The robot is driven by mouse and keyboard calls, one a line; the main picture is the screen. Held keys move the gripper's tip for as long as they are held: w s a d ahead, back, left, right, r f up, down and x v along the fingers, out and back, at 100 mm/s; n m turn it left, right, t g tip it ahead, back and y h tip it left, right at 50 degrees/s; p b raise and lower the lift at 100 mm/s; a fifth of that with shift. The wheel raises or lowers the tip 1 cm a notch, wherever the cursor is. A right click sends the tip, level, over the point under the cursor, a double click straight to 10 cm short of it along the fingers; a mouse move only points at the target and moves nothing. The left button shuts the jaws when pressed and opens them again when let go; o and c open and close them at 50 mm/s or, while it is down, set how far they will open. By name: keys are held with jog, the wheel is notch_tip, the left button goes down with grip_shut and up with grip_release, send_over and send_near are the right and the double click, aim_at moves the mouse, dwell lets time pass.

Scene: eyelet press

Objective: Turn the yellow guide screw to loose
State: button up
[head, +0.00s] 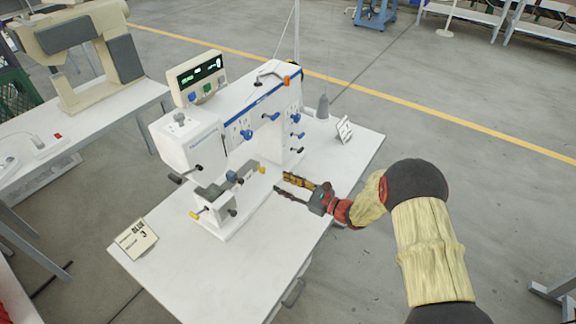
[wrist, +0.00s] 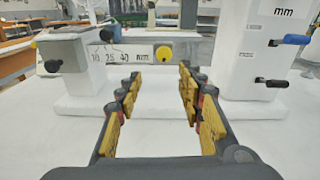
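A yellow round knob (wrist: 163,53) stands nearly centred between and beyond my fingertips in the wrist view, by a printed millimetre scale (wrist: 120,55). I cannot tell for certain which is the guide screw. My gripper (head: 282,184) is open and empty, just right of the fixture, its fingers pointing at it. It also shows in the wrist view (wrist: 162,80), with a gap before the knob.
The white press (head: 255,110) carries several blue and black knobs and levers. A sign card (head: 135,240) stands at the table's left, another (head: 344,130) at the right. The near white tabletop (head: 235,275) is clear.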

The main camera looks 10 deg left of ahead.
aim_at(264, 171)
jog(key=shift+m, duration=0.4)
jog(key=x, duration=0.2)
jog(key=b+x, duration=0.1)
jog(key=x, duration=0.2)
jog(key=r+x, duration=0.1)
jog(key=x, duration=0.1)
jog(key=shift+w+a+r+b, duration=0.1)
jog(key=shift+w+a+b, duration=0.25)
jog(key=shift+w, duration=0.15)
jog(key=shift+c, duration=0.8)
jog(key=c, duration=0.7)
grip_shut()
